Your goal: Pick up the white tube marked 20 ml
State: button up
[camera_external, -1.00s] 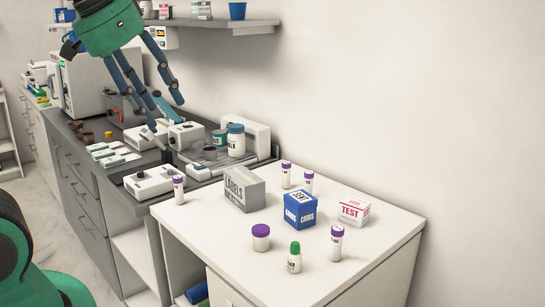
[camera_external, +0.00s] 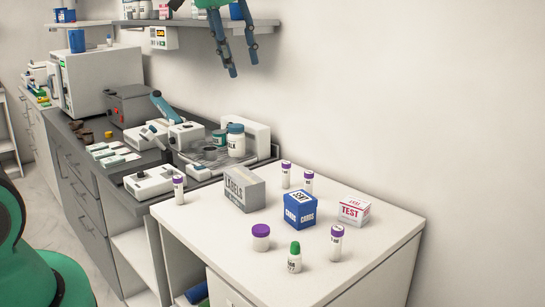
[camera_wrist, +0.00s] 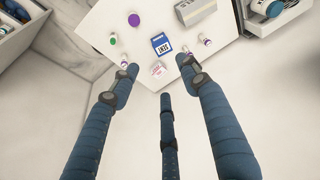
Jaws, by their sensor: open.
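Several white tubes with purple caps stand upright on the white table: one at the left edge (camera_external: 179,191), two at the back (camera_external: 286,176) (camera_external: 308,184), and one at the front right (camera_external: 336,245). Their markings are too small to read, so I cannot tell which is marked 20 ml. My gripper (camera_external: 244,67) is open and empty, high above the table near the wall, with its fingers pointing down. In the wrist view its fingers (camera_wrist: 157,70) are spread wide, with the table beyond them; one purple-capped tube shows near the left fingertip.
A wall shelf (camera_external: 190,25) is beside my gripper. Lab devices crowd the grey counter.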

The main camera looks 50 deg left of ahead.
jog(key=w+a+f+p, duration=0.2)
jog(key=w+a, duration=0.1)
jog(key=w, duration=0.7)
jog(key=n+g+p, duration=0.2)
jog(key=g+p, duration=0.2)
jog(key=p, duration=0.3)
send_over(286, 162)
notch_tip(286, 162, down, 26)
jog(key=shift+f, duration=0.1)
jog(key=shift+f+p, duration=0.65)
jog(key=shift+f, duration=3.55)
jog(key=shift+f, duration=0.1)
jog(key=shift+d+f+p, duration=0.1)
jog(key=shift+f+p, duration=0.5)
jog(key=shift+f, duration=1.85)
